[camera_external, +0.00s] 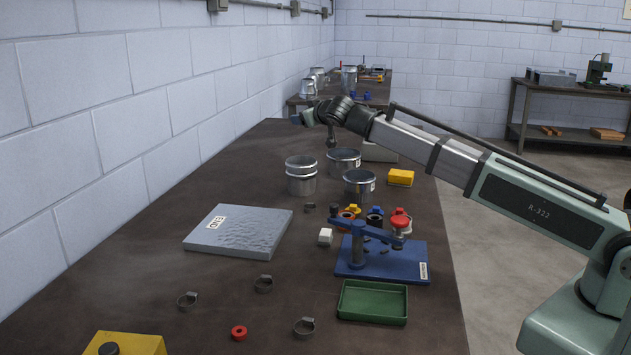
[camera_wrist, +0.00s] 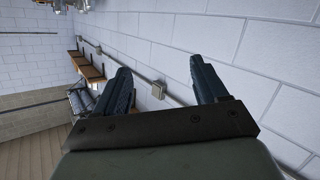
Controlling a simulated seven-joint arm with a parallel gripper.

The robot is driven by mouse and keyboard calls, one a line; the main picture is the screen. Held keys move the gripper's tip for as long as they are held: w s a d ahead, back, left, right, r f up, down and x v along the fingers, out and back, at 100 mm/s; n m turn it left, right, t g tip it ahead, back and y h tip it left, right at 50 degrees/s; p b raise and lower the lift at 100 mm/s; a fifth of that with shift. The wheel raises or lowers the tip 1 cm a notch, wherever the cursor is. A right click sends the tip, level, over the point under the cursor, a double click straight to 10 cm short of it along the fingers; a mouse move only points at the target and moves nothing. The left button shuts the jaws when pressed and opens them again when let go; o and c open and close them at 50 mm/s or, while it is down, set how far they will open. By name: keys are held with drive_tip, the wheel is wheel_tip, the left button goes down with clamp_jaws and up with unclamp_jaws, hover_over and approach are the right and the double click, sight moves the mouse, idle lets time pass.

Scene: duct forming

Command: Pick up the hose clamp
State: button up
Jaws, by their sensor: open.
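Several small grey metal rings with tabs, which look like hose clamps, lie on the dark workbench in the external view. One hose clamp (camera_external: 304,327) is at the front middle, one (camera_external: 263,284) is behind it, and one (camera_external: 188,300) is at the left. A similar small ring (camera_external: 309,207) lies farther back near the metal cans. My gripper (camera_external: 300,118) is raised over the far part of the bench, well away from the front clamps, and points toward the wall. In the wrist view my gripper (camera_wrist: 158,82) is open with nothing between its two dark fingers.
A grey slab (camera_external: 240,232) lies at the left. A blue fixture (camera_external: 390,262) and a green tray (camera_external: 373,302) stand at the right. Metal cans (camera_external: 301,177) stand behind, near a yellow block (camera_external: 401,177). A red ring (camera_external: 239,332) and yellow box (camera_external: 130,345) are in front.

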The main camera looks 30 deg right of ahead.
drive_tip(key=s+a+f+n+g+y, duration=0.2)
drive_tip(key=s+a+f+n+g, duration=0.35)
drive_tip(key=s+a+f, duration=0.4)
drive_tip(key=n+g+y, duration=0.3)
drive_tip(key=n+g, duration=1)
drive_tip(key=n, duration=0.5)
approach(306, 324)
drive_tip(key=x, duration=0.3)
drive_tip(key=shift+w, duration=0.25)
drive_tip(key=shift+s+x, duration=0.1)
drive_tip(key=shift+x, duration=1.2)
drive_tip(key=shift+s+x, duration=0.15)
drive_tip(key=shift+x, duration=1.2)
drive_tip(key=shift+c, duration=0.4)
drive_tip(key=c, duration=1.1)
